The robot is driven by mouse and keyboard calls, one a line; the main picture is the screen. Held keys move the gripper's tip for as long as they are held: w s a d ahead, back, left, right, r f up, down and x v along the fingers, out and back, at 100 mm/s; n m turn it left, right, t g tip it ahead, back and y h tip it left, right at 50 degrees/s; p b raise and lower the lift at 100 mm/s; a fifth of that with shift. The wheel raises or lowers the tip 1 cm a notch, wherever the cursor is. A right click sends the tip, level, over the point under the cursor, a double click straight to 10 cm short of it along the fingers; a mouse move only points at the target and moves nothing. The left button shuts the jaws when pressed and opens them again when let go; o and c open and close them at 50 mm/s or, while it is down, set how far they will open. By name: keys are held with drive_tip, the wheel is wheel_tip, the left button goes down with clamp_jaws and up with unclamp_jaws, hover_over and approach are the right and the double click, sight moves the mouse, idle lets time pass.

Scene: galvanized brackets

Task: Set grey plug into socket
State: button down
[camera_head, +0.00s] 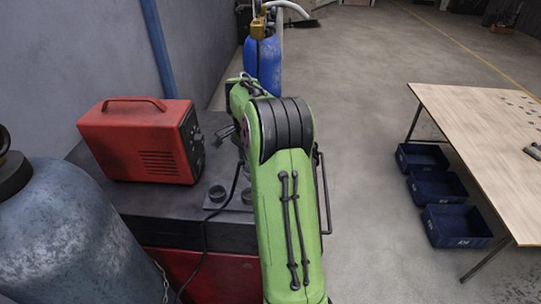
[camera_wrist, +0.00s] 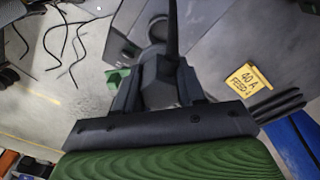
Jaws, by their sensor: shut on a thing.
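In the wrist view my gripper (camera_wrist: 157,82) is shut on a dark grey plug (camera_wrist: 160,72), with a black cable (camera_wrist: 172,30) running up from it. The plug hides what lies directly beyond it. A dark round socket-like part (camera_wrist: 157,27) shows just past the plug; I cannot tell whether they touch. In the head view round dark sockets (camera_head: 217,193) sit on a plate on the bench, left of my green arm. My arm hides the gripper and plug there.
A red machine (camera_head: 140,140) stands on the dark bench (camera_head: 150,205). A grey cylinder (camera_head: 65,235) is at left, a blue one (camera_head: 268,62) behind. A wooden table (camera_head: 470,125) and blue crates (camera_head: 455,226) stand at right.

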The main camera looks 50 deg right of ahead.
sight(247, 174)
drive_tip(key=shift+w+a+f+m, duration=0.3)
drive_tip(key=shift+w+a+f, duration=0.2)
drive_tip(key=shift+f, duration=0.15)
drive_tip(key=shift+w+f, duration=0.1)
drive_tip(key=shift+f, duration=0.25)
drive_tip(key=shift+s+d+f, duration=0.15)
drive_tip(key=shift+s+f, duration=0.05)
drive_tip(key=shift+f, duration=0.3)
drive_tip(key=shift+s+d+f, duration=0.1)
drive_tip(key=shift+s+f, duration=0.05)
drive_tip(key=shift+f, duration=0.65)
drive_tip(key=shift+w+a, duration=0.15)
drive_tip(key=shift+w, duration=0.05)
drive_tip(key=shift+s, duration=0.2)
drive_tip(key=shift+w, duration=0.1)
